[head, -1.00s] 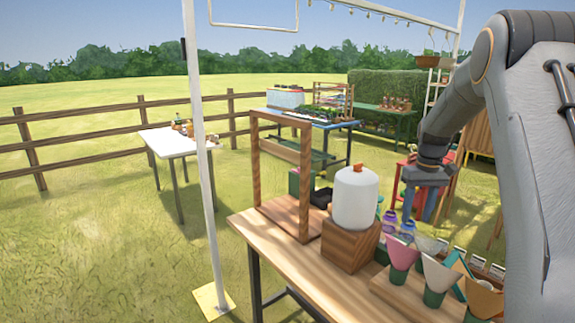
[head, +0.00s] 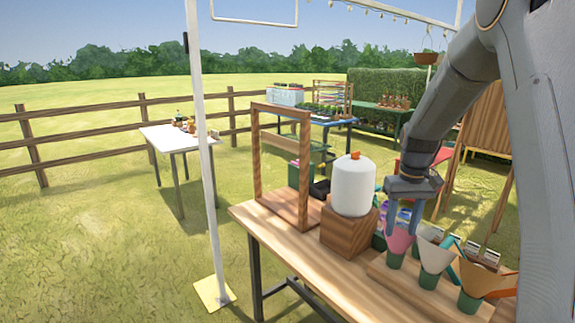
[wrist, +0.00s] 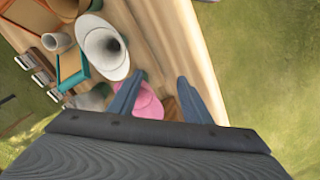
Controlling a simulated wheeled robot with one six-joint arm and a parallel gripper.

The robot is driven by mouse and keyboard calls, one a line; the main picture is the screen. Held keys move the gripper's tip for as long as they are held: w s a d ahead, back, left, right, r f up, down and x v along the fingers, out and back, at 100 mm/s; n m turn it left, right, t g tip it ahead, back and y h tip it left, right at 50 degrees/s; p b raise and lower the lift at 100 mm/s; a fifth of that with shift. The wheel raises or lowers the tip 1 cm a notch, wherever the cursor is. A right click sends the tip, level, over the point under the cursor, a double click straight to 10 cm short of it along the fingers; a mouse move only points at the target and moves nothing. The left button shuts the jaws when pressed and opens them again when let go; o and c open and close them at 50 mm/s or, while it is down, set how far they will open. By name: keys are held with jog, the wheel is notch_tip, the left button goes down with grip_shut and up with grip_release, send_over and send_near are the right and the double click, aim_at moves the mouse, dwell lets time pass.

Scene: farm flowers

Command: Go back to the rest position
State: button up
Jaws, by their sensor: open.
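My gripper (head: 403,222) is open and empty in the head view, its fingers pointing down above the wooden table (head: 300,255). It hangs close over the pink cone (head: 399,240), to the right of the white jug on a wooden block. In the wrist view my two fingers (wrist: 160,98) are spread apart, with the pink cone (wrist: 149,103) showing between and below them. I cannot tell whether a finger touches the cone. A white cone (wrist: 106,46) shows beyond the fingers in the wrist view.
The white jug (head: 354,188) stands on a wooden block (head: 349,230). A wooden frame (head: 255,160) stands left of it. White (head: 435,256) and orange (head: 478,278) cones stand in green cups at the right. A white post (head: 205,170) rises left of the table.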

jog(key=s+a+f+b, duration=0.2)
jog(key=s+a+f, duration=0.1)
jog(key=s, duration=0.5)
jog(key=s+a+f+b, duration=0.2)
jog(key=s+a+f, duration=0.2)
jog(key=s, duration=0.3)
jog(key=s+a+f+b, duration=0.2)
jog(key=s+a, duration=0.3)
jog(key=s, duration=0.3)
jog(key=shift+s+f+m+t+b, duration=0.3)
jog(key=shift+s+f, duration=0.05)
jog(key=shift+f, duration=0.35)
jog(key=shift+a, duration=0.1)
